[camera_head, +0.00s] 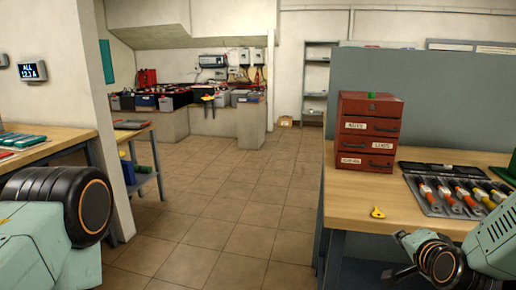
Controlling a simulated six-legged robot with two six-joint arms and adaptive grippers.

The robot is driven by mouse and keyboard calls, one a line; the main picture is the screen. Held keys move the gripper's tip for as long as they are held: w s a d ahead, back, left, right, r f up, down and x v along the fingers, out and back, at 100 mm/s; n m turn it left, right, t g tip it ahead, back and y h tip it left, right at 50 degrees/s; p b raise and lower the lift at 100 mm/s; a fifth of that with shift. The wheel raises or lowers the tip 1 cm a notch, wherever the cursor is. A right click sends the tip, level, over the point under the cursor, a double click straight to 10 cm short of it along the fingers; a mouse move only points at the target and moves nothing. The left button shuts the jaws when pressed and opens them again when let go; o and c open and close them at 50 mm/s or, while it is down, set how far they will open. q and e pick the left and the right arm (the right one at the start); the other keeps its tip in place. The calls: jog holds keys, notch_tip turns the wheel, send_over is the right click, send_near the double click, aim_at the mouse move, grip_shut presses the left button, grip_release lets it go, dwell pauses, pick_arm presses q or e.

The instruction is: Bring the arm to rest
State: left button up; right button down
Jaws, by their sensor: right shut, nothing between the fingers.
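My right arm (492,242) comes in at the lower right, pale green with a black ringed joint. My right gripper (402,274) is low at the bottom edge, in front of the workbench, dark and only partly visible. It is shut and holds nothing. My left arm (40,240) shows at the lower left as a pale green link with a large black joint with an orange ring. The left gripper is outside the picture.
The wooden workbench (350,203) at right carries a red drawer cabinet (368,107), a yellow key-like piece (377,213) and an open tool case (433,203). Another bench (62,140) stands at left. The tiled floor (240,205) between is clear. Batteries (168,100) stand at the back.

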jog(key=s+a+f+n+g+y, duration=0.1)
jog(key=s+a+f+n+g, duration=0.25)
jog(key=s+f, duration=0.45)
jog(key=s+a+f+n+g+y, duration=0.1)
jog(key=s+a+f+n+g, duration=0.3)
jog(key=s+f, duration=0.35)
jog(key=s+a+f+n+g, duration=0.1)
jog(key=s+f, duration=0.4)
jog(key=s, duration=0.6)
jog(key=s+a+f+n+g, duration=0.2)
jog(key=s+f+n+g, duration=0.2)
jog(key=s, duration=0.7)
jog(key=shift+s+f, duration=0.2)
jog(key=shift+f, duration=0.15)
